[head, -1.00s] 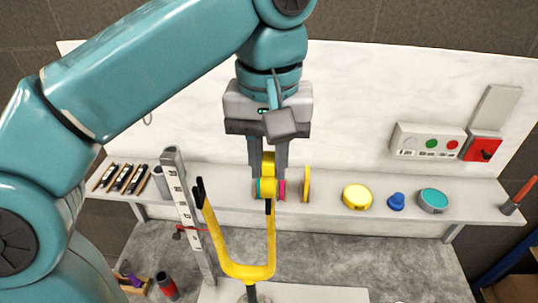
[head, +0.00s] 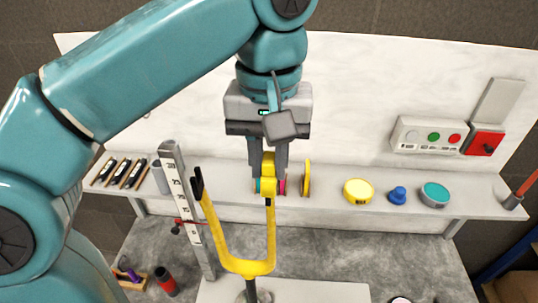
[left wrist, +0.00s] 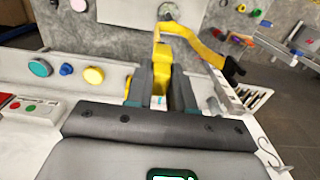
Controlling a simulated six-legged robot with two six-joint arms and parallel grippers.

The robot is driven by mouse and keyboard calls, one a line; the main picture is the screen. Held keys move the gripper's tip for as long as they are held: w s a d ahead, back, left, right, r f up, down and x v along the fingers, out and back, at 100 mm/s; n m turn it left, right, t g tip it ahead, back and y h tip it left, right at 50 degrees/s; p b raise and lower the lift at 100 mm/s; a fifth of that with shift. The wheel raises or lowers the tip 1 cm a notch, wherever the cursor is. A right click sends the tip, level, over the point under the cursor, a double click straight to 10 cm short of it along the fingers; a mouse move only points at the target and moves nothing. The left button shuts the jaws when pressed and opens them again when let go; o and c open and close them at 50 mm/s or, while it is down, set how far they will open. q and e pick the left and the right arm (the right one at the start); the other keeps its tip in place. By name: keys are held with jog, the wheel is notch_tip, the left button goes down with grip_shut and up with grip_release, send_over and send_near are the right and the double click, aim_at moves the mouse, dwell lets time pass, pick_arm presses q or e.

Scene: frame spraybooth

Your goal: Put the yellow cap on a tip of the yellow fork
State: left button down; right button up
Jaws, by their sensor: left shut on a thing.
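The yellow fork (head: 246,266) stands upright, a U shape with two prongs and dark tips. Its left tip (head: 198,183) is bare. My left gripper (head: 268,170) points down over the right prong, shut on the yellow cap (head: 268,186). The cap is at the top of that prong, with a little of the dark tip showing just below it. I cannot tell how far it sits over the tip. In the left wrist view the cap (left wrist: 162,82) is between the fingers, with the fork (left wrist: 195,46) behind it. My right gripper is not in view.
Behind the fork, a shelf (head: 330,208) holds a yellow tin (head: 358,192), a blue knob (head: 397,195), a teal tin (head: 434,194) and tape rolls (head: 306,179). A ruler-marked post (head: 185,205) stands close left of the fork. A control box (head: 430,134) is at right.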

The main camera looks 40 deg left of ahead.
aim_at(270, 157)
pick_arm(q)
jog(key=shift+f+b, duration=0.4)
jog(key=shift+f, duration=0.2)
jog(key=c, duration=0.9)
grip_release()
notch_tip(270, 157, up, 6)
jog(key=p, duration=0.3)
jog(key=shift+r+p, duration=0.25)
jog(key=shift+p, duration=0.15)
jog(key=shift+r+p, duration=0.6)
jog(key=shift+f, duration=0.1)
